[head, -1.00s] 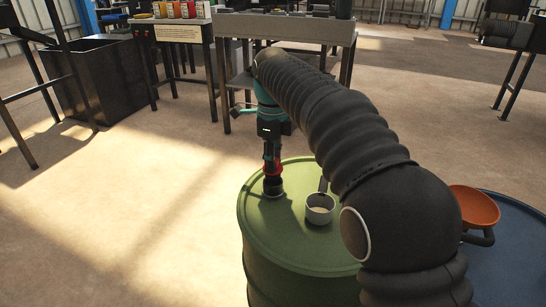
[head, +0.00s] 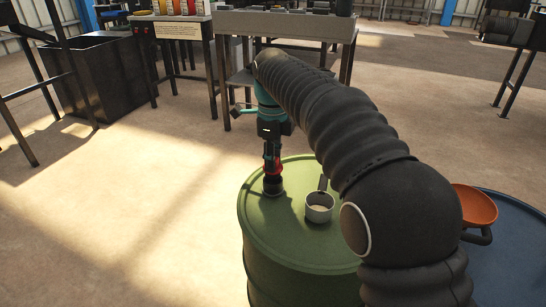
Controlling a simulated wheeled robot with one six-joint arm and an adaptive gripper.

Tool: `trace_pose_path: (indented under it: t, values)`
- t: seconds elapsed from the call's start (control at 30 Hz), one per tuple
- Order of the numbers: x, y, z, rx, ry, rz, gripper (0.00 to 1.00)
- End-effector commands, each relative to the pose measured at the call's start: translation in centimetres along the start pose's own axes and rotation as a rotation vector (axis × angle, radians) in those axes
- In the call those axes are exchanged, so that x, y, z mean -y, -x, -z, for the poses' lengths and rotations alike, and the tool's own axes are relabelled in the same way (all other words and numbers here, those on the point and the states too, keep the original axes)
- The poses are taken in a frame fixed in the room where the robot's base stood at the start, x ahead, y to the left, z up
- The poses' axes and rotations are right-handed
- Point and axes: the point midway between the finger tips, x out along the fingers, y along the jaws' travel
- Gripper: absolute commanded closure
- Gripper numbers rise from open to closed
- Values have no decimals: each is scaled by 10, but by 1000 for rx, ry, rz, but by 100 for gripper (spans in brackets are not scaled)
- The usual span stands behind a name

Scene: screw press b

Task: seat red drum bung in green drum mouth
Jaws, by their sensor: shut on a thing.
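The green drum (head: 300,248) stands upright in front of me, with its lid in full light apart from the part behind my arm. My gripper (head: 272,170) points down over the lid's left far side and is shut on the red drum bung (head: 273,170). Only a little red shows between the dark fingers. Below the bung is a dark round collar (head: 273,187) on the lid, where the drum mouth is. The bung is at or just above this collar; the fingers hide whether it sits inside.
A blue drum (head: 510,270) with an orange bowl (head: 475,207) is at the right. A workbench (head: 285,25) stands behind, and a black bin (head: 95,80) at the left.

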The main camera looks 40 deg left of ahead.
Motion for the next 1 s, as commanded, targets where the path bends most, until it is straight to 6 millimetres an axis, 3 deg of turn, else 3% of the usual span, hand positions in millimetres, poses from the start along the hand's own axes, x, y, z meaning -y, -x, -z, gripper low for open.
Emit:
trace_pose_path:
  t: [1.0]
  values:
    - [0,-28,0,0,0,1,100]
